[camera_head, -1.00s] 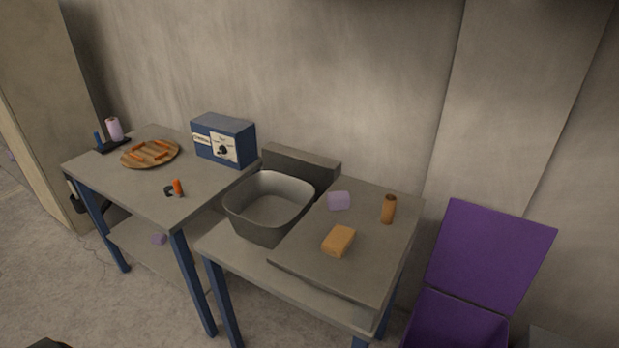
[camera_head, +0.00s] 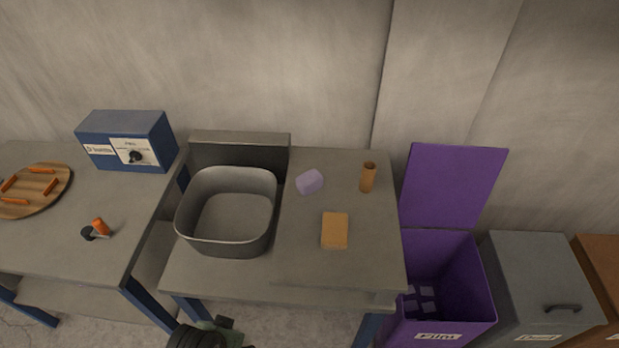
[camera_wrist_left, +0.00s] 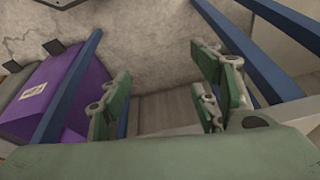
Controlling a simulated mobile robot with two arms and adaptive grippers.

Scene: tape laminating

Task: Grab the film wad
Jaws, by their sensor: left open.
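Part of my left arm (camera_head: 205,336) shows at the bottom edge of the head view, low in front of the table and well apart from the wad. In the left wrist view my left gripper (camera_wrist_left: 160,100) has its green fingers spread wide with nothing between them. The wad is not visible in that wrist view. My right gripper is in neither view.
A grey basin (camera_head: 228,212), an orange-tan block (camera_head: 334,231) and a brown cylinder (camera_head: 368,177) stand near the wad. An open purple bin (camera_head: 440,280) labelled Film holds several pale purple pieces. Blue table legs (camera_wrist_left: 70,92) cross the wrist view.

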